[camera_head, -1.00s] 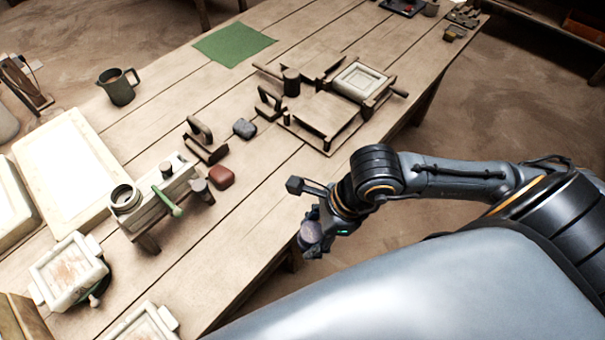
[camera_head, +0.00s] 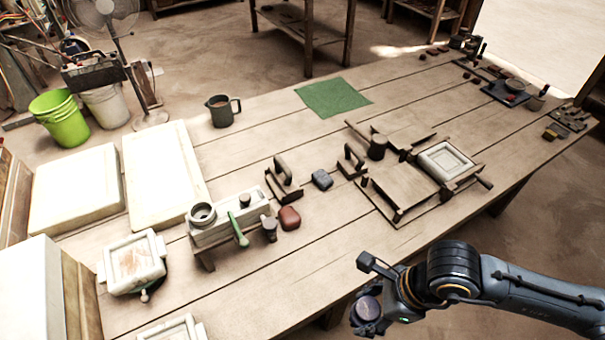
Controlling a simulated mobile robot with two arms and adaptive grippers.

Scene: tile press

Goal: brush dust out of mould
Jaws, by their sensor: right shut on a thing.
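A white square mould (camera_head: 151,247) with reddish-brown dust in its recess sits at the left of the table. Another pale mould (camera_head: 190,329) is cut off by the bottom edge. A third pale frame mould (camera_head: 446,160) lies in the wooden press (camera_head: 398,190) at the right. My right gripper (camera_head: 372,300) is beyond the table's front edge, far from the dusty mould. It is shut on a short, round, dark thing (camera_head: 367,308), whose kind I cannot tell and which may be a brush. My left gripper is not in view.
A pale block rack (camera_head: 225,229) holds a round pot and a green-handled tool (camera_head: 238,230). Dark iron handles (camera_head: 283,180), a grey block (camera_head: 322,180) and a red block (camera_head: 289,218) stand nearby. A jug (camera_head: 222,111) and green cloth (camera_head: 333,97) lie behind. The front right planks are clear.

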